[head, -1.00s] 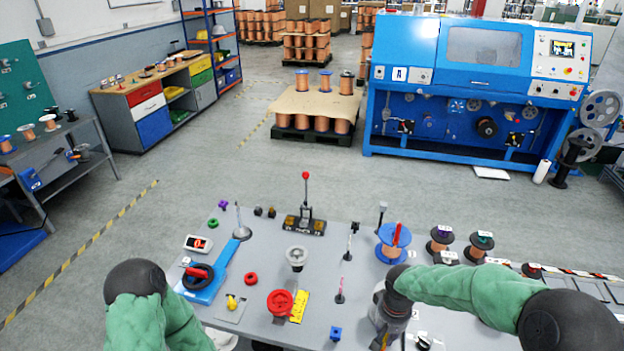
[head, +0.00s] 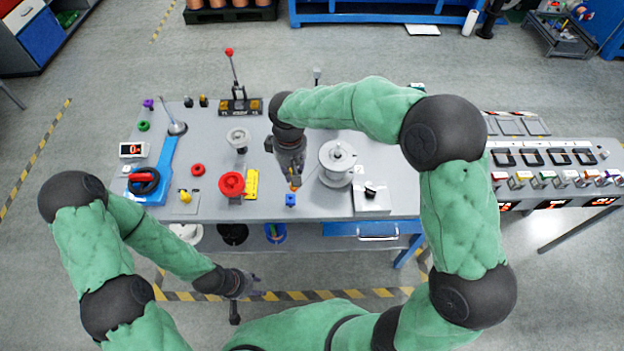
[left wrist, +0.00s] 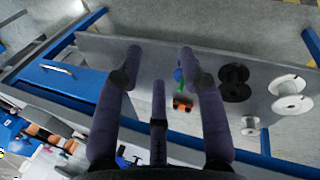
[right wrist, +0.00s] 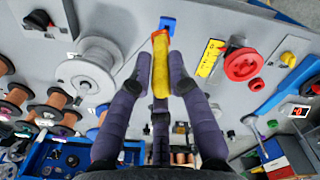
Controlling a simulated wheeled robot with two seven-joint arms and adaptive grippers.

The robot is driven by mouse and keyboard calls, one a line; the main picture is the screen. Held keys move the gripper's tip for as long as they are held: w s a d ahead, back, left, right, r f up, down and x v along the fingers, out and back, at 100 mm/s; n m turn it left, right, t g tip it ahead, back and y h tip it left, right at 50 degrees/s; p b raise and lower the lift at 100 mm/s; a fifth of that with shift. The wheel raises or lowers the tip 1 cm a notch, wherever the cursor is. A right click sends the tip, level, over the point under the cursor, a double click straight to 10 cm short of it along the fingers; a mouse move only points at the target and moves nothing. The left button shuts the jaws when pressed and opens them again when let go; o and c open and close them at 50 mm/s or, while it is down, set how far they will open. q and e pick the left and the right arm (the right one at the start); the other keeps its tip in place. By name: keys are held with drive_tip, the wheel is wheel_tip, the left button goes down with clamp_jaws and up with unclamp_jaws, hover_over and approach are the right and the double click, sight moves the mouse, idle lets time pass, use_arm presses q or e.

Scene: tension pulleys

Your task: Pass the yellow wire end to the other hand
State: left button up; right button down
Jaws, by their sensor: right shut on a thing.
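My right gripper (head: 294,182) is over the front middle of the grey table, pointing down. It is shut on the yellow wire end (right wrist: 161,70), a short yellow piece with an orange tip between the fingertips (right wrist: 162,75) in the right wrist view. Only a small yellow-orange spot of it shows in the head view. My left gripper (head: 252,284) is low in front of the table, well apart from the right one. Its two fingers stand apart and empty in the left wrist view (left wrist: 160,62).
A blue block (head: 291,200) sits close to the right gripper. A white spool (head: 338,163) stands to its right, a red wheel (head: 231,184) and yellow plate (head: 252,184) to its left. Below the tabletop, a shelf holds black (left wrist: 235,85) and white spools (left wrist: 290,88).

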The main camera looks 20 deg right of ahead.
use_arm(q)
drive_tip(key=o, duration=0.3)
drive_tip(key=w+d+r+m+t+h, duration=0.1)
drive_tip(key=w+r+m+t+h, duration=0.15)
drive_tip(key=w+r+t, duration=0.35)
drive_tip(key=w+r+m+t+h, duration=0.1)
drive_tip(key=w+r+m, duration=0.3)
drive_tip(key=w, duration=0.4)
drive_tip(key=d+r+m+t+h, duration=0.25)
drive_tip(key=r+m+h, duration=0.55)
drive_tip(key=r, duration=0.7)
drive_tip(key=shift+g, duration=0.35)
drive_tip(key=x, duration=1.1)
drive_tip(key=shift+d+f, duration=0.25)
drive_tip(key=shift+d, duration=0.05)
use_arm(e)
drive_tip(key=a+r+n, duration=0.1)
drive_tip(key=a, duration=0.1)
drive_tip(key=w+a+r+n, duration=0.1)
drive_tip(key=r, duration=0.1)
drive_tip(key=shift+w+a+r, duration=0.1)
drive_tip(key=shift+w+a, duration=0.05)
drive_tip(key=shift+a, duration=0.25)
